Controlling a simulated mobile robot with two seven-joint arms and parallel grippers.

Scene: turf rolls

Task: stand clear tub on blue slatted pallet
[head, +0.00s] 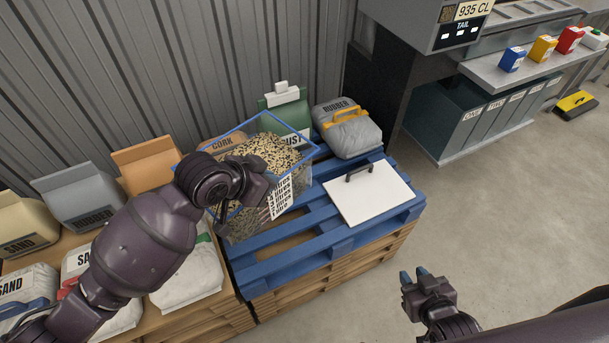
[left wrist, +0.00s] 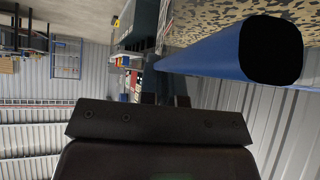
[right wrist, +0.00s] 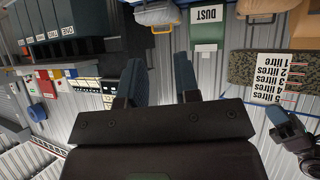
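The clear tub (head: 236,222) has a blue rim and a litre scale, and holds speckled granules. It is upright over the left part of the blue slatted pallet (head: 285,271); its base is partly hidden, so I cannot tell whether all of it rests there. My left gripper (head: 262,196) is at the tub's front rim. The left wrist view shows the blue rim (left wrist: 205,52) at its closely spaced fingers, which look shut on it; the fingertips are partly hidden. My right gripper (head: 414,274) is open and empty, in front of the pallet's right side.
A white board with a dark handle (head: 368,191) lies on the pallet's right part. A grey RUBBER bag (head: 347,130) and a green DUST bag (head: 290,112) stand behind. Several bags crowd the left. Concrete floor (head: 480,220) is clear at right.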

